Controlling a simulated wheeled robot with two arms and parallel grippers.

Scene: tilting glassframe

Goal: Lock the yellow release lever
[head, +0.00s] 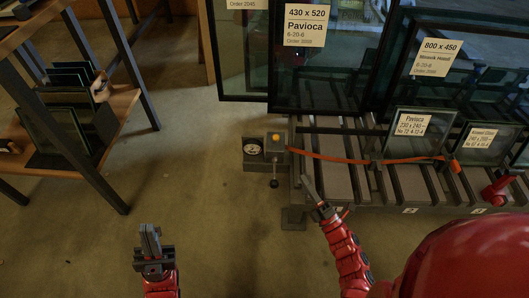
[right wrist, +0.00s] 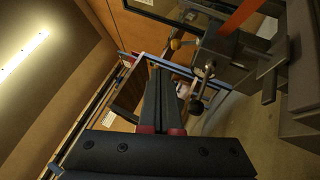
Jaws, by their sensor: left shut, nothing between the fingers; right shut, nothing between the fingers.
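A grey box with a yellow knob (head: 276,138) on top sits at the left front corner of the glass frame rack; I take this knob for the yellow release lever. A rod with a dark ball (head: 274,183) hangs from the box. In the right wrist view the yellow knob (right wrist: 176,44) and the dark ball (right wrist: 197,106) show beyond my fingers. My right gripper (head: 306,183) is shut and empty, just right of the dark ball and below the box, apparently not touching either. My left gripper (head: 149,232) is shut and empty over bare floor, well left of the rack.
A round gauge (head: 253,147) adjoins the box on its left. An orange strap (head: 350,158) runs right across the rack, in front of labelled glass panes (head: 421,130). A red handle (head: 499,188) is at far right. A wooden shelf (head: 125,100) stands left; floor between is clear.

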